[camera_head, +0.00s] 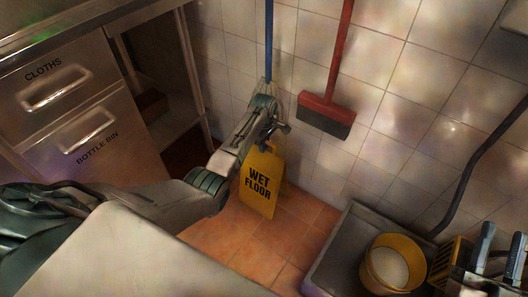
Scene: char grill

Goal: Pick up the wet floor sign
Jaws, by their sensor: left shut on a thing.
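The yellow wet floor sign (258,186) stands on the tiled floor near the wall, with black "WET FLOOR" lettering facing me. My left gripper (271,143) is at the sign's top edge, shut on it. The gripper and wrist hide part of the sign's top. My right gripper (503,243) appears at the lower right edge, with two upright fingers apart and nothing visible between them.
A red broom (327,108) and a blue-handled mop (268,40) are against the tiled wall. A grey basin (335,250) with a yellow bucket (373,262) is at lower right. Metal drawers (70,105) stand at left. Floor is clear left of the basin.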

